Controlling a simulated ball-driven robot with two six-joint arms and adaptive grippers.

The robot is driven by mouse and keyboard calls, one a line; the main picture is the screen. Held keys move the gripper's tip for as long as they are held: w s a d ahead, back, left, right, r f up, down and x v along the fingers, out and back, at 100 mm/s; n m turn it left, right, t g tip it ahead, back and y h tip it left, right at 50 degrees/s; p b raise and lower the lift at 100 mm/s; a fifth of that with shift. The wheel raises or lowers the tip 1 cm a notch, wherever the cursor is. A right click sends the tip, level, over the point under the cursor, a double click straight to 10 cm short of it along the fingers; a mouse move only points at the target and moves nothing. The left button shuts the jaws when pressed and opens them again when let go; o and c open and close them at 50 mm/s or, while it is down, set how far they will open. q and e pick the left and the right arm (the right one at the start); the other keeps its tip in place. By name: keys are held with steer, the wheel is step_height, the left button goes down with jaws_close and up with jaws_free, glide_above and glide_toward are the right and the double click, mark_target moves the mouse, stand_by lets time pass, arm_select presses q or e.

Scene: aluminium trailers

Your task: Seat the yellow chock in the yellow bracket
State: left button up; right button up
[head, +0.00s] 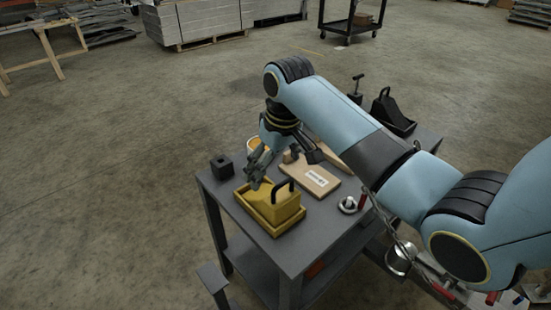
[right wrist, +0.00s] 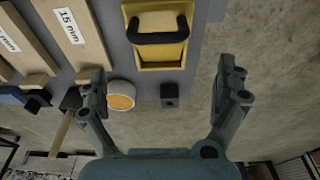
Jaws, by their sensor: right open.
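The yellow chock (head: 276,204), a wedge with a black loop handle, sits inside the low walls of the yellow bracket (head: 272,231) at the table's front. In the right wrist view the chock (right wrist: 158,22) lies within the bracket's rim (right wrist: 160,67) at the top; I cannot tell whether it is fully down. My right gripper (head: 258,172) is open and empty, above and just behind the chock in the head view. My left gripper is not in view.
On the grey table (head: 313,235) are a black block (head: 222,167), a white tub with orange contents (right wrist: 121,95) and labelled wooden boards (head: 318,180). A black chock (head: 388,108) in a black bracket stands at the back right. Open floor lies left of the table.

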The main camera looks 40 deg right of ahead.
steer(key=shift+s+r, duration=0.2)
steer(key=shift+r, duration=0.95)
steer(key=s+a+r+t+h, duration=0.1)
steer(key=s+a+r, duration=0.1)
steer(key=s, duration=1.1)
steer(key=s+a+r, duration=0.1)
steer(key=s+r, duration=0.1)
steer(key=s, duration=1)
step_height(320, 180, down, 27)
steer(key=s+d+g, duration=0.1)
steer(key=s+d, duration=0.1)
steer(key=s+d+f+g, duration=0.1)
steer(key=s+f, duration=1.4)
steer(key=s, duration=0.3)
steer(key=shift+s+d+f, duration=0.15)
steer(key=shift+d+f, duration=0.05)
